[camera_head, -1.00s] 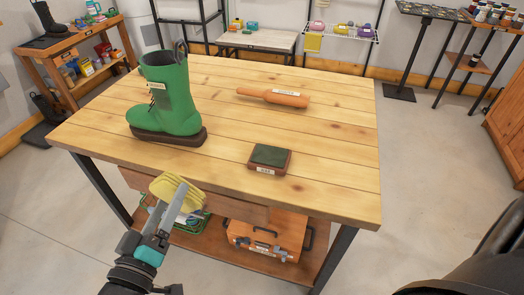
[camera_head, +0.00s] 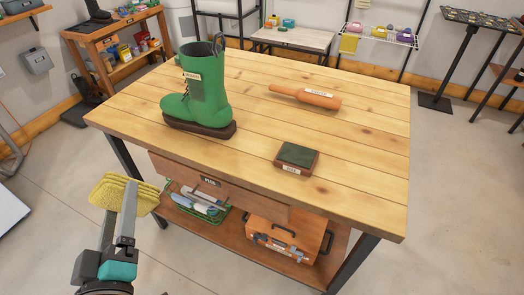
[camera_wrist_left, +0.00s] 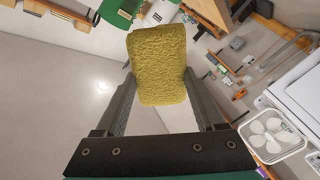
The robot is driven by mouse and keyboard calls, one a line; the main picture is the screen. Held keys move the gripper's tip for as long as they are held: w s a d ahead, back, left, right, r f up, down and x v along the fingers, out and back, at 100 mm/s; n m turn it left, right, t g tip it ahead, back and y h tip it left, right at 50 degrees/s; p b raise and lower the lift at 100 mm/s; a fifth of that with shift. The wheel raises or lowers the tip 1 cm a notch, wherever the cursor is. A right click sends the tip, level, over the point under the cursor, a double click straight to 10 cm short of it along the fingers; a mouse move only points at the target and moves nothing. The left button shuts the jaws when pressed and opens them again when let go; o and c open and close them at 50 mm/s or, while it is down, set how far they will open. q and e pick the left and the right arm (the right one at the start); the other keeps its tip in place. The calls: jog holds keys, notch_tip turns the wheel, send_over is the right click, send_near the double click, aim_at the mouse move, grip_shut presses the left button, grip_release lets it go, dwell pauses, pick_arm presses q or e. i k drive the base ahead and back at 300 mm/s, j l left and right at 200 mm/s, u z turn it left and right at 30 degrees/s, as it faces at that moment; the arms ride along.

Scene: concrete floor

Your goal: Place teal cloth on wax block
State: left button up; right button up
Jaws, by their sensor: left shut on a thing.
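My left gripper (camera_head: 128,212) is shut on a yellow, rough-textured pad of folded cloth (camera_head: 112,193), held clear of the table's front left corner. The yellow cloth (camera_wrist_left: 158,62) also shows between the fingers of the left gripper (camera_wrist_left: 158,80) in the left wrist view. I see no teal cloth in the gripper; a small teal item (camera_head: 289,22) lies on a far table. A small block (camera_head: 297,158) with a dark green top, brown sides and an unreadable white label lies near the table's front edge, likely the wax block. Its top is bare. My right gripper is not in view.
The tabletop's right part is clear.

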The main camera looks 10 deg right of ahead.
aim_at(297, 154)
jog(key=i+z, duration=0.1)
jog(key=z, duration=0.3)
jog(key=i+l+z, duration=0.1)
jog(key=z, duration=0.3)
jog(key=i+z, duration=0.1)
jog(key=z, duration=0.3)
jog(key=i, duration=0.3)
